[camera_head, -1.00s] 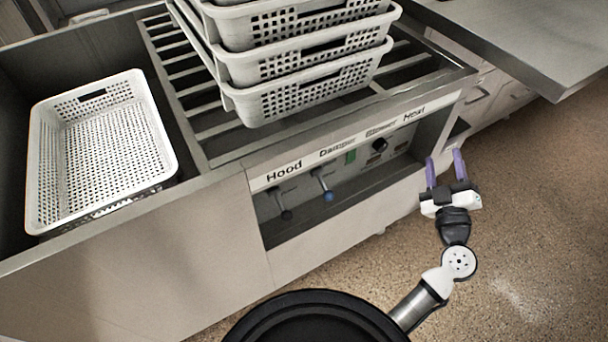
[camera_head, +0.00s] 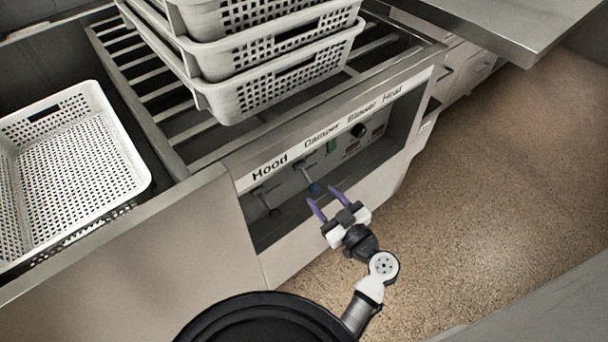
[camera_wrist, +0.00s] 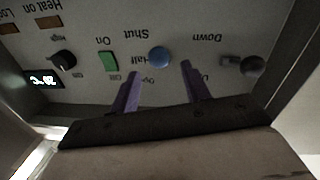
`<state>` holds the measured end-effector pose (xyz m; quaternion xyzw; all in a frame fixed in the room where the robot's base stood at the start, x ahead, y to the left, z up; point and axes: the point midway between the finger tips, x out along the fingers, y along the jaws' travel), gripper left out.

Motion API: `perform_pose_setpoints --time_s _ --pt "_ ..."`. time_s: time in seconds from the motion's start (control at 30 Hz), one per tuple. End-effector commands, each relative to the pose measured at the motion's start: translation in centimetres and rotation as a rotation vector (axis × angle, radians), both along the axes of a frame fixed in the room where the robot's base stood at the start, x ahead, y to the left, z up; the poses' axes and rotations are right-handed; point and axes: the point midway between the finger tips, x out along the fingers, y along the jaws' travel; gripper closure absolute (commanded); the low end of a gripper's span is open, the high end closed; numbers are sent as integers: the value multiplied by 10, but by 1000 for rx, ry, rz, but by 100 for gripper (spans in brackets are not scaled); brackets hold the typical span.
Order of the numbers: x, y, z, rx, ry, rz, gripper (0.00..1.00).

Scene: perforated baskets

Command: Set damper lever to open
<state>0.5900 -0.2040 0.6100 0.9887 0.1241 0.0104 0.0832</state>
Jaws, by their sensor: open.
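The damper lever shows as a blue-knobbed lever (camera_head: 313,187) under the "Damper" label in the recessed panel. In the wrist view, which is upside down, its round blue knob (camera_wrist: 158,57) sits near the words "Shut" and "Half". My gripper (camera_head: 326,199) has two purple fingers, open and empty, just in front of the panel opening. In the wrist view the gripper (camera_wrist: 158,80) points at the panel, with the blue knob between the finger lines, beyond the tips. Whether either finger touches it cannot be told.
The dark-knobbed hood lever (camera_head: 274,212) is left of the damper lever. A green switch (camera_head: 331,146) and a black dial (camera_head: 358,130) are to its right. Stacked baskets (camera_head: 270,85) stand on the slatted top above; another basket (camera_head: 140,160) is at left. The floor at right is clear.

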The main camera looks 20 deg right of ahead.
Motion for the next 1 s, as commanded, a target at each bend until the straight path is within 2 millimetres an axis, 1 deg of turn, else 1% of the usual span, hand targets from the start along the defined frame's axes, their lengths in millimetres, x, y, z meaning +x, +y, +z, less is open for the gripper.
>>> perform_pose_setpoints --time_s 0.03,0.2,0.3,0.4,0.57,0.83,1.0 --pt "12 3 3 0 -1 3 53" --pt "46 12 2 0 -1 2 53" --pt "61 15 2 -1 0 1 53" --pt "72 18 2 -2 -1 0 53" --pt "80 21 0 -2 0 1 53" --pt "81 21 0 -2 0 0 53" --pt "81 21 0 -2 0 0 75"
